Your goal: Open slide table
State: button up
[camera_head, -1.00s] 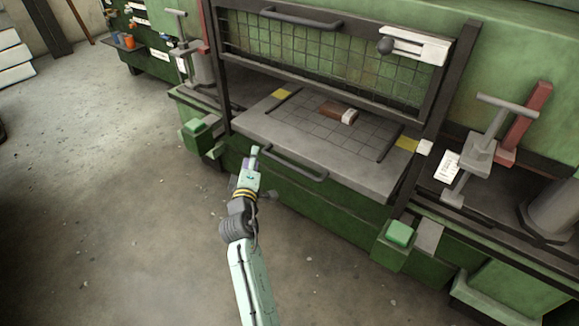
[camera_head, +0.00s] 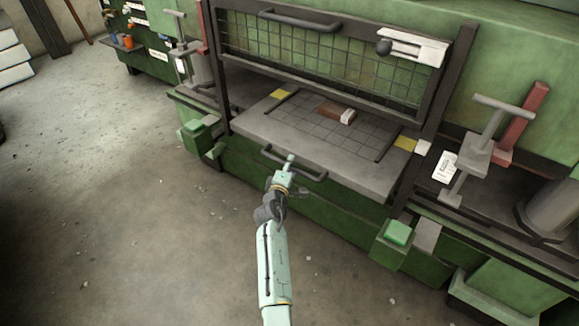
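The slide table (camera_head: 262,125) is a flat grey plate with grid lines and yellow corner patches, set in the green machine below a mesh guard. Its dark bar handle (camera_head: 313,177) runs along the front edge. My gripper (camera_head: 289,160) is at the handle, overlapping its left-middle part in the picture. The fingers are small and seen from behind, so I cannot tell whether they are open or shut, or whether they touch the handle. A brown and white block (camera_head: 336,113) lies on the table.
The mesh guard (camera_head: 300,55) with its own handle (camera_head: 300,20) is raised above the table. Green button boxes stand at left (camera_head: 196,136) and right (camera_head: 395,243). A grey clamp (camera_head: 480,145) stands at right. The floor in front is clear.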

jog(key=shift+w, duration=0.25)
jog(key=shift+c, duration=0.5)
grip_shut()
dwell(0.4)
